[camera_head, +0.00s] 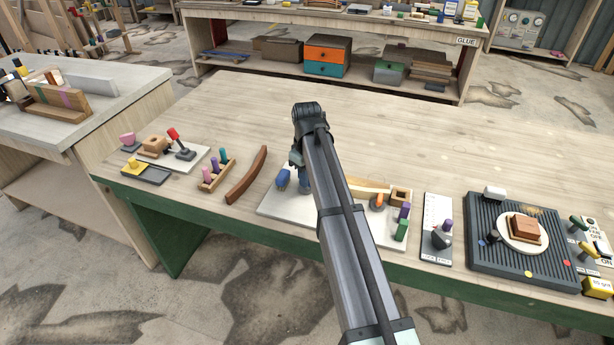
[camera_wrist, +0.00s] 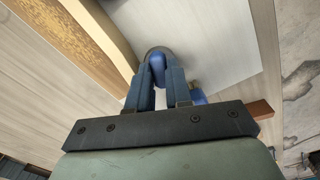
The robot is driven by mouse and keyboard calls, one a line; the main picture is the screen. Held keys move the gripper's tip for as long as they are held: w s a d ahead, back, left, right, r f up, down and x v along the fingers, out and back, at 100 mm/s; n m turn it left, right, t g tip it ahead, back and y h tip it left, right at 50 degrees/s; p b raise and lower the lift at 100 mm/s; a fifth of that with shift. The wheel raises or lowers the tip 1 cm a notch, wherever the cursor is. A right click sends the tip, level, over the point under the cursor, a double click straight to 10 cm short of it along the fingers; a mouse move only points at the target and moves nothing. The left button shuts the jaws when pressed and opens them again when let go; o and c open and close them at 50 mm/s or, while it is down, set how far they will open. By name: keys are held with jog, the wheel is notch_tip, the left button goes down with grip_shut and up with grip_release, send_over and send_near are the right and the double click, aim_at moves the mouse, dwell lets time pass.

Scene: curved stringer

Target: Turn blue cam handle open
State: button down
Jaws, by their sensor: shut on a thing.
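The blue cam handle (camera_wrist: 158,68) shows in the wrist view between the two dark blue fingers of my gripper (camera_wrist: 158,78). The fingers are shut on it. Another blue part (camera_wrist: 199,97) peeks out to the right of the fingers; I cannot tell whether it belongs to the same handle. In the head view, a blue piece (camera_head: 283,179) shows at the left of my arm, over the white board (camera_head: 275,203). My gripper (camera_head: 296,159) is low over this board there, mostly hidden by my own arm. How far the handle is turned cannot be seen.
A curved brown wooden strip (camera_head: 247,175) lies left of the board. Right of my arm are a pale wooden strip (camera_head: 368,186), an orange knob (camera_head: 378,201), and purple and green pegs (camera_head: 402,222). A dark ribbed panel (camera_head: 485,250) lies further right. The table's back is clear.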

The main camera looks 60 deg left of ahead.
jog(key=n, duration=0.4)
jog(key=shift+n, duration=0.3)
dwell(0.5)
jog(key=c, duration=1)
grip_release()
jog(key=shift+c, duration=0.2)
